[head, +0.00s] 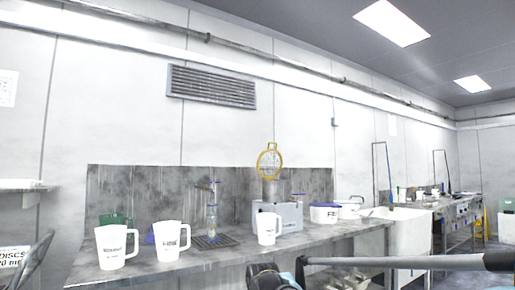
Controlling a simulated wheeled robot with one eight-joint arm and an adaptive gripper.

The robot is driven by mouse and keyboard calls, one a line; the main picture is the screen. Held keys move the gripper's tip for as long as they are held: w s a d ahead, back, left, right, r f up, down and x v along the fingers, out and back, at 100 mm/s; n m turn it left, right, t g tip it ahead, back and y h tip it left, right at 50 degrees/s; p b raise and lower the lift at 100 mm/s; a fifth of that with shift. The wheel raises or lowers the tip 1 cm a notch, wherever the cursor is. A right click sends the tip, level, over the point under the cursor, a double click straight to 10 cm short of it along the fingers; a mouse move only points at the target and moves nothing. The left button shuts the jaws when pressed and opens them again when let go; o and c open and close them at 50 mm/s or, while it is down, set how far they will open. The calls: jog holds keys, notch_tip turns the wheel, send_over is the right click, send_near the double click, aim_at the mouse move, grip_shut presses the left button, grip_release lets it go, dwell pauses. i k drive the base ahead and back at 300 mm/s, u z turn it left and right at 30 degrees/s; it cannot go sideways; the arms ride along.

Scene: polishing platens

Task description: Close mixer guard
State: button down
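The mixer (290,215) is a grey box-shaped machine on the bench, just right of the middle of the head view. A metal bowl or cylinder (270,190) stands at its left side. The yellow ring-shaped mixer guard (269,160) has a wire grid and stands upright above the bowl, raised. A white jug in front hides part of the mixer's lower left. Parts of my arm cross the bottom right, below and in front of the bench edge, apart from the guard. No fingers of my gripper can be made out.
White jugs (168,241) (267,228) stand along the bench front (215,262). A blue-topped bottle (211,222) stands on a dark grate left of the mixer. A white tub with a blue rim (324,213) and a sink (405,232) are right. Air above the guard is clear.

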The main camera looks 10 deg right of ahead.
aim_at(271, 160)
jog(key=i, duration=0.85)
